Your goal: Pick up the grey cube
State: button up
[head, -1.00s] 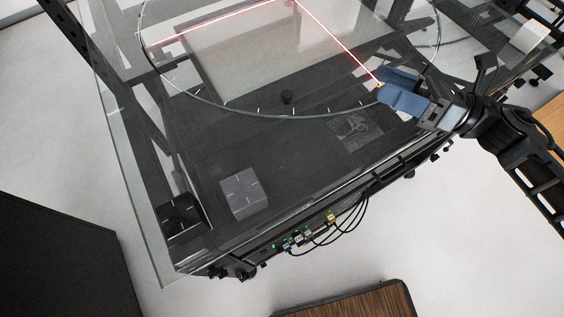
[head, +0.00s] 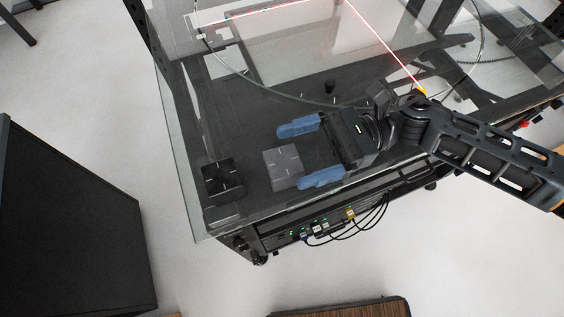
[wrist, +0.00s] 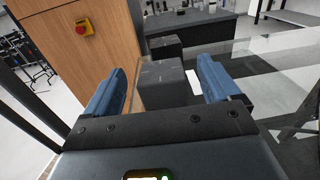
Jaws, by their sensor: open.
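The grey cube (head: 283,166) sits on the glass tabletop in the head view. Its top has thin light marks at the edge middles. In the wrist view the grey cube (wrist: 163,84) lies ahead, between the two blue fingers. My gripper (head: 300,155) is open, its blue fingers spread on either side of the cube in the head view. I cannot tell whether a finger touches it. A black cube (head: 223,180) stands left of the grey cube, past my fingertips. The black cube also shows behind the grey one in the wrist view (wrist: 166,45).
The glass table (head: 190,205) ends just left of the black cube and in front of the cubes. A turntable ring and red laser lines lie at the back. A small black knob (head: 330,87) stands behind my gripper. Cables hang below the front edge.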

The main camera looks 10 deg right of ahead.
aim_at(267, 167)
jog(key=shift+f+p+x, duration=0.25)
jog(key=shift+p+x, duration=0.3)
jog(key=shift+x, duration=0.8)
jog(key=shift+f+p+x, duration=0.2)
jog(key=shift+p+x, duration=0.35)
jog(key=shift+x, duration=0.75)
jog(key=shift+c, duration=0.4)
jog(key=c, duration=1.1)
